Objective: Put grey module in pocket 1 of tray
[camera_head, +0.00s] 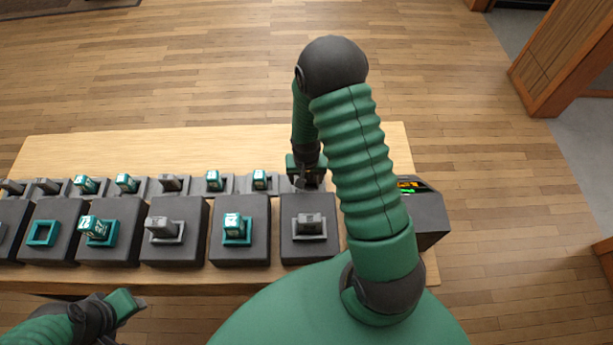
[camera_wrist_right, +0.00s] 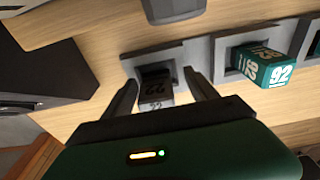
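A dark grey module marked 22 (camera_wrist_right: 157,86) stands in a grey pocket plate (camera_wrist_right: 178,53) in the right wrist view. My right gripper (camera_wrist_right: 162,95) is open around it, one finger on each side, with visible gaps. In the head view my right gripper (camera_head: 308,181) is at the right end of the back row, hiding most of that spot. Other grey modules sit in the back row (camera_head: 171,182) and on front blocks (camera_head: 162,228) (camera_head: 309,223). No pocket number is readable. My left gripper (camera_head: 138,302) is at the lower left, away from the modules; its opening is unclear.
Teal modules stand in the back row (camera_head: 213,180) and on front blocks (camera_head: 233,227). One front block has an empty teal frame (camera_head: 43,233). A teal module marked 92 (camera_wrist_right: 266,66) is beside the grey one. A dark box with a lit display (camera_head: 427,211) stands at the right.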

